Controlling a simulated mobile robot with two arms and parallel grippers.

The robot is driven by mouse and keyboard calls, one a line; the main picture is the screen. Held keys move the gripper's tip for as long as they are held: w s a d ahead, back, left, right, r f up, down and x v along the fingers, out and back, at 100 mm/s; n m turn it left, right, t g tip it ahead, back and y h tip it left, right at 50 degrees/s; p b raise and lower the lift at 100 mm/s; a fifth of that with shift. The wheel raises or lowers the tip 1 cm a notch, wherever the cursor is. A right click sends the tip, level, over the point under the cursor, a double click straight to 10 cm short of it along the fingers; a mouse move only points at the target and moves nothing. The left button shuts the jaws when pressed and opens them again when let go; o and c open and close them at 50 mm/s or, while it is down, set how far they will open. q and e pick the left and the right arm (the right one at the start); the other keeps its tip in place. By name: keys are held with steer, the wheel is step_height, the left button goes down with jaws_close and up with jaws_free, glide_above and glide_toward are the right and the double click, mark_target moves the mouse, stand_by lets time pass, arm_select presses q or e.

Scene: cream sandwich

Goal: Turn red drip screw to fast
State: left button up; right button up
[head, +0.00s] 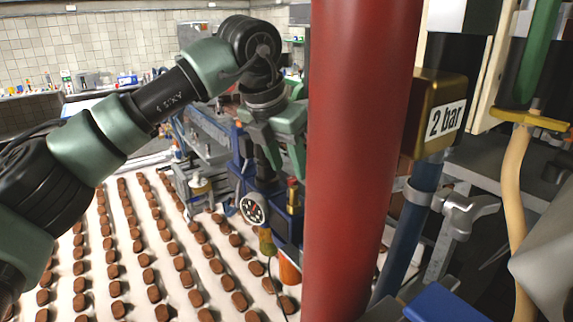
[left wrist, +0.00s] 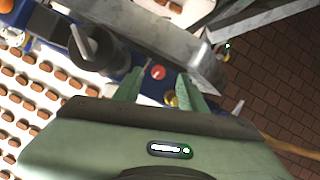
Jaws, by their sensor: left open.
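A small round red knob with a pale mark, which looks like the red drip screw (left wrist: 158,72), sits on the blue machine body (left wrist: 130,82) in the left wrist view. My left gripper (left wrist: 160,88) is open, with one green finger on each side of the knob in the picture. I cannot tell whether the fingers touch it or how far off it is. In the head view my left gripper (head: 282,160) points down over the blue machine, partly behind the red pipe. The knob cannot be made out there. The fast setting is not readable. My right gripper is not in view.
A thick red pipe (head: 358,150) stands close in front. A round gauge (head: 253,208) is on the machine below the gripper. Rows of chocolate pieces lie on a white belt (head: 88,262). A brass box marked 2 bar (head: 420,100) and hoses are at right.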

mark_target(292, 179)
arm_select(q)
steer(key=shift+p+x, duration=0.3)
steer(key=shift+x, duration=0.6)
steer(key=shift+w+a+f, duration=0.1)
steer(key=shift+w+f, duration=0.05)
steer(key=shift+f, duration=0.25)
jaws_close()
steer(key=b, duration=0.1)
steer(key=n+b, duration=0.1)
steer(key=shift+d+f+n+y+b, duration=0.2)
steer(key=shift+f+n+y+b, duration=0.05)
steer(key=shift+n+y+b, duration=0.05)
steer(key=shift+r+n+t+b, duration=0.15)
steer(key=shift+n+t+b, duration=0.15)
steer(key=shift+n+b, duration=0.35)
steer(key=shift+r+n+y, duration=0.15)
steer(key=shift+n+y, duration=0.1)
steer(key=shift+y, duration=0.05)
